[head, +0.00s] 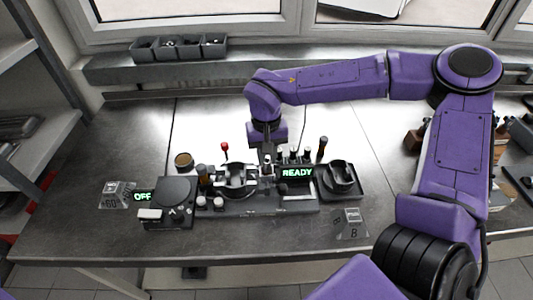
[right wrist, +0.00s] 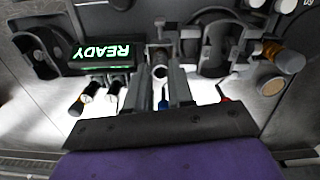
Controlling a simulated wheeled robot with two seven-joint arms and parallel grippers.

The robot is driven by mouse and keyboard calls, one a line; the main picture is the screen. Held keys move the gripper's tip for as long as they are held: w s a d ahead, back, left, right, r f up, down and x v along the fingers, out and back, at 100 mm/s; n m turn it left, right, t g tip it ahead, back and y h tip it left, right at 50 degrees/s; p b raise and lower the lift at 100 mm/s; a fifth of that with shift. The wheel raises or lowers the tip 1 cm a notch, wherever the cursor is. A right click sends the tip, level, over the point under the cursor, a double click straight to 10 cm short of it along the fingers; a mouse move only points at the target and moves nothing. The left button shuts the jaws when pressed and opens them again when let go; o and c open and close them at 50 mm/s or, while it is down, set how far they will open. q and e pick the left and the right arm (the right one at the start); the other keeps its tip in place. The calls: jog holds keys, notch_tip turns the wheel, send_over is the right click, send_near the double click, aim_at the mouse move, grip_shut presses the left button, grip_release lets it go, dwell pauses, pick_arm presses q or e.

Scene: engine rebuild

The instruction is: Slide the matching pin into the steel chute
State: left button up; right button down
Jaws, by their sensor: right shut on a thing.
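My right gripper (head: 267,156) points down over the middle of the bench fixture (head: 262,209). Most of the pin is hidden by the fingers. Just ahead of the fingers stands a grey metal bracket with a narrow channel (right wrist: 160,50), which looks like the steel chute. The pin's end is close to it; I cannot tell whether they touch. My left gripper is in neither view.
A green READY display (head: 297,173) and several upright pins (head: 293,156) stand right of the gripper. A cradle holder (head: 342,178) is further right. The front bench strip is mostly clear.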

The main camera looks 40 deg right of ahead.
dwell(0.3)
jog(key=c, duration=0.5)
grip_release()
jog(key=shift+r, duration=0.1)
notch_tip(320, 180, up, 3)
jog(key=p, duration=0.3)
jog(key=shift+p, duration=0.4)
jog(key=shift+r+p, duration=0.4)
jog(key=shift+r, duration=2)
